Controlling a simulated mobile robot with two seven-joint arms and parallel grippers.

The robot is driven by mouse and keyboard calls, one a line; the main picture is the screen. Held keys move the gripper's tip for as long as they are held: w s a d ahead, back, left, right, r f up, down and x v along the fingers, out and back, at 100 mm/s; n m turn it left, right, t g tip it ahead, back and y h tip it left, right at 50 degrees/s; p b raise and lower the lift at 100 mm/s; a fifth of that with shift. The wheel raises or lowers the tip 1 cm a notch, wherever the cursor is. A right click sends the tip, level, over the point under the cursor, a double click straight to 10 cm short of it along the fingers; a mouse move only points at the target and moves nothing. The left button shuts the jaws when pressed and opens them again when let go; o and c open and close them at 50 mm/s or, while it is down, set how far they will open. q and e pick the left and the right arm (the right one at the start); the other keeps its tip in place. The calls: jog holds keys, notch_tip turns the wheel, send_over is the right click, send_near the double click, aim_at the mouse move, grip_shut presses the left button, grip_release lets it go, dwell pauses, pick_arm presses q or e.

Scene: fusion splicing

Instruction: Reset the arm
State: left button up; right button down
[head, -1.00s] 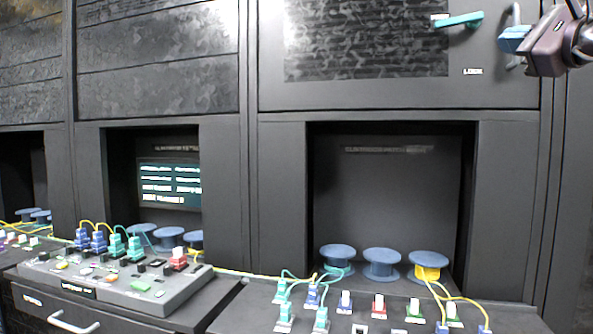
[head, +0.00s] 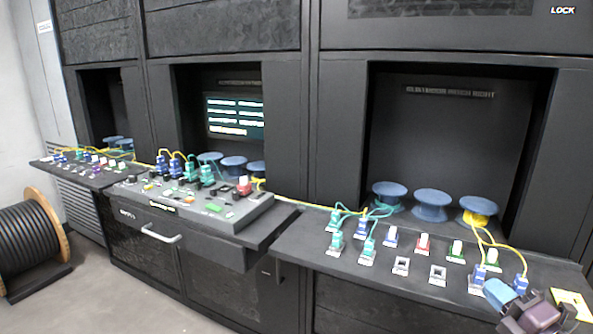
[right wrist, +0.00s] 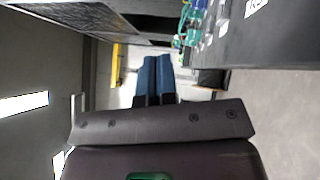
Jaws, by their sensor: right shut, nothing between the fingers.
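My right gripper (head: 503,291) is at the bottom right corner of the head view, in front of the right shelf's edge. Its blue fingers are shut with nothing between them. In the right wrist view the two blue fingers (right wrist: 154,78) lie side by side, touching, with no object held. The right shelf (head: 330,240) with its plugs runs along the top right of the wrist view, apart from the fingers. My left gripper is not in view.
The right shelf holds blue spools (head: 432,204), teal, blue, red and green plugs (head: 423,244) and yellow cables. A sloped console (head: 215,215) with a screen (head: 235,114) behind stands mid-left. A black cable reel (head: 28,240) stands on the floor at far left. The floor ahead is clear.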

jog(key=s+a+f+m+g+h+p, duration=0.1)
jog(key=s+a+f+m+g+h, duration=0.2)
jog(key=s+a+f+m, duration=0.3)
jog(key=s+a+f+m+g+h+p, duration=0.2)
jog(key=s+a+f+m+g, duration=0.3)
jog(key=s+f+m, duration=1.1)
jog(key=s+a+f+h, duration=0.1)
jog(key=s+f, duration=0.1)
jog(key=s, duration=0.2)
jog(key=shift+f+m, duration=0.3)
